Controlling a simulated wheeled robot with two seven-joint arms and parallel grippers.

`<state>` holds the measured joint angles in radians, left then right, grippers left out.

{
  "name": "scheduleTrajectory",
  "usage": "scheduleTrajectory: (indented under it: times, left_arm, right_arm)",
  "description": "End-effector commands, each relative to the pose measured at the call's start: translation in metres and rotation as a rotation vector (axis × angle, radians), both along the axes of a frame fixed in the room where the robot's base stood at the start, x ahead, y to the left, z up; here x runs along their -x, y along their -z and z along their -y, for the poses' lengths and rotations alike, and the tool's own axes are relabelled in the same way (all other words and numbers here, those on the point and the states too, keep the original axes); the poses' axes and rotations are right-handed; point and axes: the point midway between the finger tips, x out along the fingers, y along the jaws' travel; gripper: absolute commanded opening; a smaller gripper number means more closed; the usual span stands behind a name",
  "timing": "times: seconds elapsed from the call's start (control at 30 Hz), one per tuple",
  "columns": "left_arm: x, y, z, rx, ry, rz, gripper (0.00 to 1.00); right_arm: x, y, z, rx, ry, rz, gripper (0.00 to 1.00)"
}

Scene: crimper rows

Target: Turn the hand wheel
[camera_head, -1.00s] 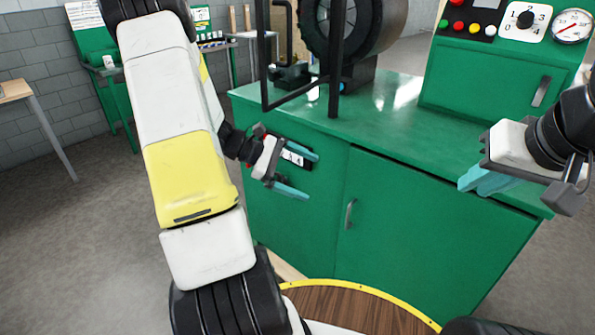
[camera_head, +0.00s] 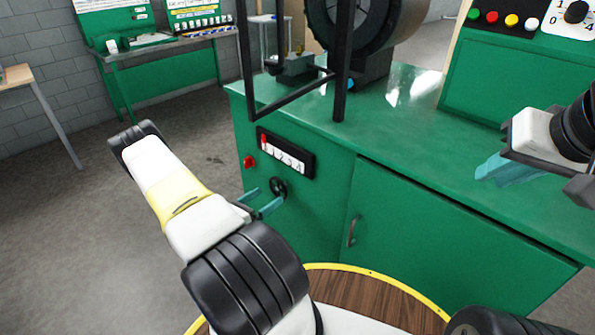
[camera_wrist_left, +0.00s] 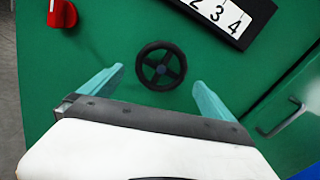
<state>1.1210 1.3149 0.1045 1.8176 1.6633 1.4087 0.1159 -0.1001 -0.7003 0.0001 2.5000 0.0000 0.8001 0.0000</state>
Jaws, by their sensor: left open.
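The hand wheel (camera_head: 278,187) is a small black spoked wheel on the green cabinet's front, below a number scale. It also shows in the left wrist view (camera_wrist_left: 161,65), just beyond and between my fingertips. My left gripper (camera_head: 261,200) is open, its teal fingers pointing at the cabinet front on either side of the wheel's line; in the left wrist view (camera_wrist_left: 158,80) nothing is between the fingers and they appear apart from the wheel. My right gripper (camera_head: 497,170) is above the worktop at the right, its teal fingers partly overlapping in view, so its opening is unclear.
The number scale (camera_head: 285,155) with a red pointer is above the wheel. A red knob (camera_head: 249,161) is to its left, and a cabinet door handle (camera_head: 353,230) to its right. A black frame (camera_head: 341,70) stands on the worktop. Floor at left is clear.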

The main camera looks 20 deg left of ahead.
Motion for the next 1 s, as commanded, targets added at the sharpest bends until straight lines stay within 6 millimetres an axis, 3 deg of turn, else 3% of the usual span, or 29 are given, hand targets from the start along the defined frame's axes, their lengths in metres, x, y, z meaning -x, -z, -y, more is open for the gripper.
scheduleTrajectory:
  times: [0.2, 0.4, 0.73, 0.77, 1.0]
  left_arm:
    - [-0.034, -0.001, 0.016, -0.001, 0.006, 0.002, 1.0]
    - [-0.055, -0.001, 0.024, -0.002, 0.005, 0.001, 1.0]
    - [-0.06, -0.001, 0.026, -0.002, 0.004, 0.001, 1.0]
    - [-0.06, -0.001, 0.026, -0.002, 0.004, 0.001, 0.98]
    - [-0.06, -0.001, 0.025, -0.002, 0.004, 0.001, 0.51]
  right_arm:
    - [0.0, 0.0, 0.0, 0.0, 0.0, 0.0, 0.2]
    - [0.0, 0.0, 0.0, 0.0, 0.0, 0.0, 0.2]
    - [0.0, 0.0, 0.0, 0.0, 0.0, 0.0, 0.2]
    - [0.0, 0.0, 0.0, 0.0, 0.0, 0.0, 0.2]
    - [0.0, 0.0, 0.0, 0.0, 0.0, 0.0, 0.2]
